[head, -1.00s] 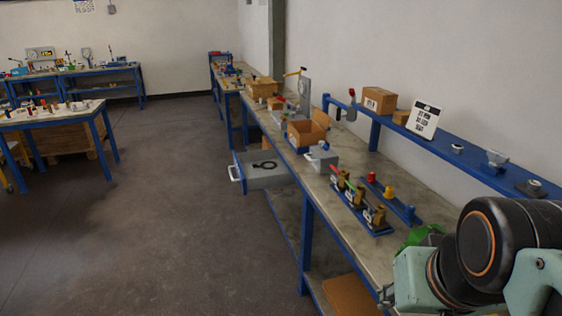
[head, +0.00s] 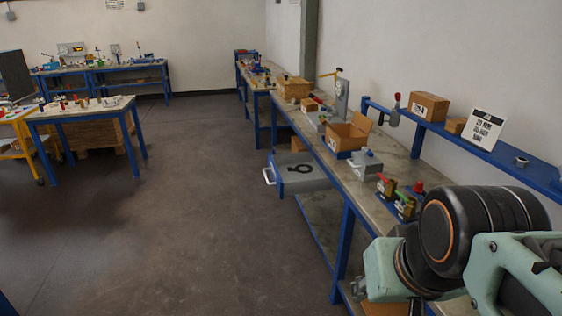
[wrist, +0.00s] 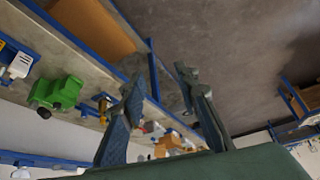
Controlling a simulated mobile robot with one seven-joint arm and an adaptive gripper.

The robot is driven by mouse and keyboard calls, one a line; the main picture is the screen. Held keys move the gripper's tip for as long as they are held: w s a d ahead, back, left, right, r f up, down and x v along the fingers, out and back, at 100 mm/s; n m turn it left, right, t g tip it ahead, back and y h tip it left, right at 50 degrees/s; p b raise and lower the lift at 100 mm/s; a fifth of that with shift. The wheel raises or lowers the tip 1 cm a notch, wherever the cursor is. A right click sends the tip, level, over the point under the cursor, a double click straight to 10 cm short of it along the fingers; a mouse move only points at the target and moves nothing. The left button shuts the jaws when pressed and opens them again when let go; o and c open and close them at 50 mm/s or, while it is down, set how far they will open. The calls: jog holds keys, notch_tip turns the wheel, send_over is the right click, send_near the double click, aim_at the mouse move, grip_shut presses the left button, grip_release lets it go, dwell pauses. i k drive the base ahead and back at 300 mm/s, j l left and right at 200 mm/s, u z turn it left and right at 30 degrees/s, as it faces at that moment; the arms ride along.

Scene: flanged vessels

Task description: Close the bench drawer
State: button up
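The bench drawer (head: 303,181) is grey with a pale handle (head: 268,176) on its left front. It hangs under the long workbench and is pulled out into the aisle. A dark ring-shaped item (head: 299,169) lies in it. My gripper shows in the wrist view (wrist: 160,105), with its two fingers spread apart and nothing between them. In the head view my arm fills the lower right, and the gripper itself cannot be made out. The gripper is not touching the drawer.
The workbench (head: 366,192) runs along the right wall, carrying an open cardboard box (head: 346,136) and valve fittings. A blue shelf (head: 470,135) stands above it. A blue-legged table (head: 84,110) is at left. The floor (head: 180,220) between is clear.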

aim_at(294, 172)
jog(key=i+j, duration=0.2)
jog(key=j, duration=0.2)
jog(key=i+j, duration=0.2)
jog(key=j, duration=0.2)
jog(key=i+j, duration=0.2)
jog(key=j, duration=0.2)
jog(key=i+j+z, duration=0.25)
jog(key=i+j, duration=0.25)
jog(key=i, duration=0.35)
jog(key=i+j+z, duration=0.25)
jog(key=i+j, duration=0.4)
jog(key=i, duration=0.1)
